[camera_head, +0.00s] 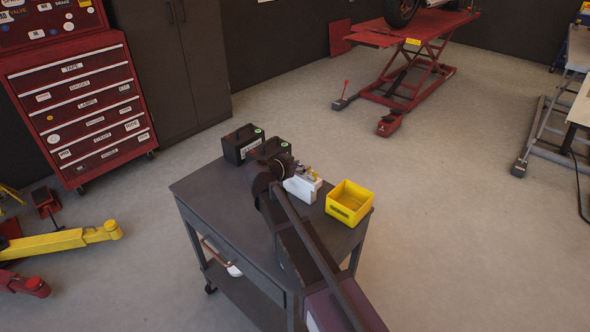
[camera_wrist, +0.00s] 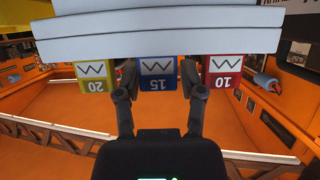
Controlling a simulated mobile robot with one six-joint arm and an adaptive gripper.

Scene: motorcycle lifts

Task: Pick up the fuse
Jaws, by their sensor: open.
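In the wrist view three fuses stick out of a white holder (camera_wrist: 165,38): a yellow one marked 20 (camera_wrist: 94,78), a blue one marked 15 (camera_wrist: 158,72) and a red one marked 10 (camera_wrist: 222,70). My gripper (camera_wrist: 159,82) is open, with one finger on each side of the blue fuse. Whether the fingers touch it cannot be told. The fingertips partly overlap the gaps beside the yellow and red fuses. In the head view the white holder (camera_head: 300,190) stands on the cart, right beside my gripper (camera_head: 285,168); the fuses are too small there to tell apart.
The dark cart top (camera_head: 228,208) also carries two black batteries (camera_head: 241,144) at its far edge. An open yellow bin (camera_head: 349,202) stands right of the holder, near the cart's right edge. A red lift (camera_head: 420,45) and a red tool chest (camera_head: 85,110) are farther off.

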